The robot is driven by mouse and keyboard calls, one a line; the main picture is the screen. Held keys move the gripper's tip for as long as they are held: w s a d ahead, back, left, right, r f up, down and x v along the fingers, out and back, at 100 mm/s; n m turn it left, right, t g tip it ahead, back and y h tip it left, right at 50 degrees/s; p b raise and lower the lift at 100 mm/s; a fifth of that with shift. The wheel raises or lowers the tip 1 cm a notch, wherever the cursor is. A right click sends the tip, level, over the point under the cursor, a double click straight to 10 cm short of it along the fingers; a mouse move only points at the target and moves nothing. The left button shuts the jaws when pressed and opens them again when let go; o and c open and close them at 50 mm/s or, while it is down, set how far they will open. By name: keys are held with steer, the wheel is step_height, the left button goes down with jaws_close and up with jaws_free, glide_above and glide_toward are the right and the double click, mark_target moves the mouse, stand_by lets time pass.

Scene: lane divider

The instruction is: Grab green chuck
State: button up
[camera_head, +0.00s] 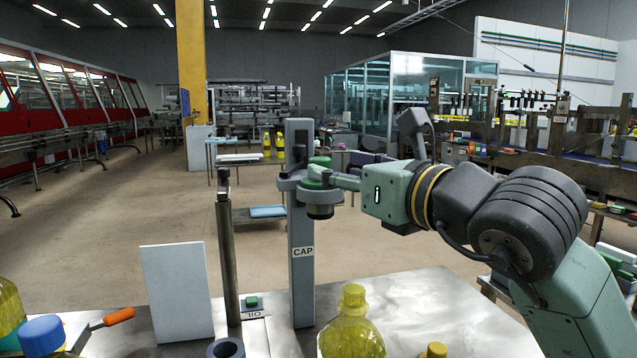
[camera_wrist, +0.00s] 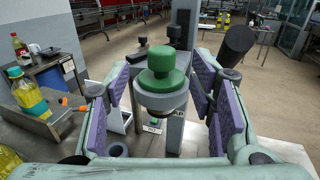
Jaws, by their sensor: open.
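Gaps show between the pads and the chuck, and nothing is held. In the head view my gripper (camera_head: 335,172) reaches in from the right at the chuck's height.
A dark metal post (camera_head: 228,260) stands left of the CAP post. A pale panel (camera_head: 176,292) and a yellow oil bottle (camera_head: 351,328) stand on the metal table (camera_head: 430,300). A blue-capped bottle (camera_head: 42,337) and an orange-handled tool (camera_head: 115,317) are at left.

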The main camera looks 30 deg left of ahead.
mark_target(327, 164)
steer(key=p+x, duration=0.1)
steer(key=x, duration=0.1)
steer(key=p+x, duration=0.1)
steer(key=x, duration=0.1)
steer(key=p+x, duration=0.1)
steer(key=x, duration=0.1)
steer(key=shift+r, duration=0.25)
steer(key=shift+w+a+f, duration=0.1)
steer(key=shift+w+a, duration=0.05)
steer(key=shift+c, duration=0.2)
jaws_close()
